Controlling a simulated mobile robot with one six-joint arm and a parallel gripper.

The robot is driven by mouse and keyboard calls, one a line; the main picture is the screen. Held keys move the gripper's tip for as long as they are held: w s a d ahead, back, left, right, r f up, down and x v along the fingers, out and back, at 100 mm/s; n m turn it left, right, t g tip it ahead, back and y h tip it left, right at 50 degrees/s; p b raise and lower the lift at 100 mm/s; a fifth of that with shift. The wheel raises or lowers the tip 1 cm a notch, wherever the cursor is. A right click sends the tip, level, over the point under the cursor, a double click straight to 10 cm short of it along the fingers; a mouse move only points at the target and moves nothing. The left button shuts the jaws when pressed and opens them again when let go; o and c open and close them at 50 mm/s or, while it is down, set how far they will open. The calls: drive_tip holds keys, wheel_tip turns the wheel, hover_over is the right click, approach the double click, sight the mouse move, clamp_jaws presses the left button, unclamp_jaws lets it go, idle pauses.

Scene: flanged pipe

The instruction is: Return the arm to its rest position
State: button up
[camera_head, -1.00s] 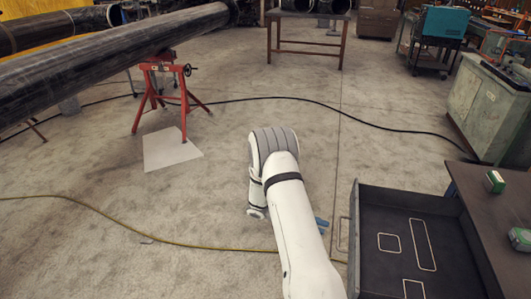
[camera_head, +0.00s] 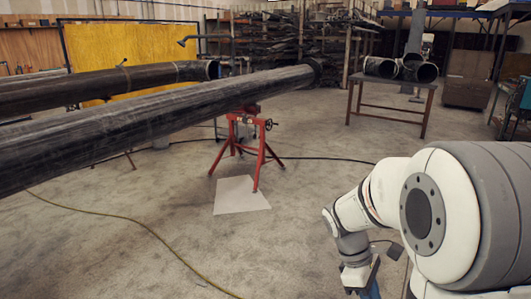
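My white and grey arm fills the lower right of the head camera view, bent with a large joint close to the camera. Its wrist hangs down at the bottom edge, and a blue part of my gripper (camera_head: 370,284) shows there, partly cut off by the frame. Whether its fingers are open or shut cannot be seen, nor whether they hold anything. The long dark pipe (camera_head: 160,126) runs from the left edge to a flanged end near the middle. It rests on a red stand (camera_head: 246,140), well apart from my arm.
A white sheet (camera_head: 240,196) lies on the floor by the stand. A yellow cable (camera_head: 140,226) and a black cable (camera_head: 320,158) cross the floor. A table (camera_head: 390,92) with short pipes stands at the back right. The floor between stand and arm is mostly clear.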

drive_tip(key=s+a+r+m+t+y, duration=0.4)
drive_tip(key=s+a+r+m+t, duration=0.2)
drive_tip(key=m, duration=0.5)
drive_tip(key=shift+s+a+r+p, duration=0.4)
drive_tip(key=shift+s+a+r, duration=0.2)
drive_tip(key=shift+s+a, duration=0.6)
